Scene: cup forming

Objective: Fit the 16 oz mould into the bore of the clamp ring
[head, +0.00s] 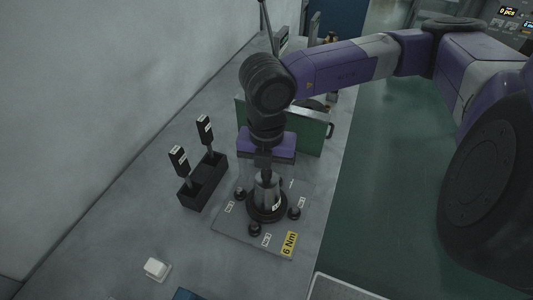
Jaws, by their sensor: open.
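A silver cylindrical mould (266,194) with a small white label stands upright at the black clamp ring (256,213) on a grey plate. The ring's dark rim shows around the mould's foot. I cannot tell from this view how deep the mould sits in the bore. My gripper (264,174) points straight down over the mould, with its purple body just above. It is open, and its fingers are at the mould's top. The fingers and the mould overlap in the picture, so any contact is hard to see.
Black knobs, such as the front one (254,230), surround the ring on the plate (229,228). A yellow "6 Nm" label (289,244) lies at the front. A black rack (196,190) with two upright tools stands left. A green panel (313,135) stands behind. A white block (156,268) lies front left.

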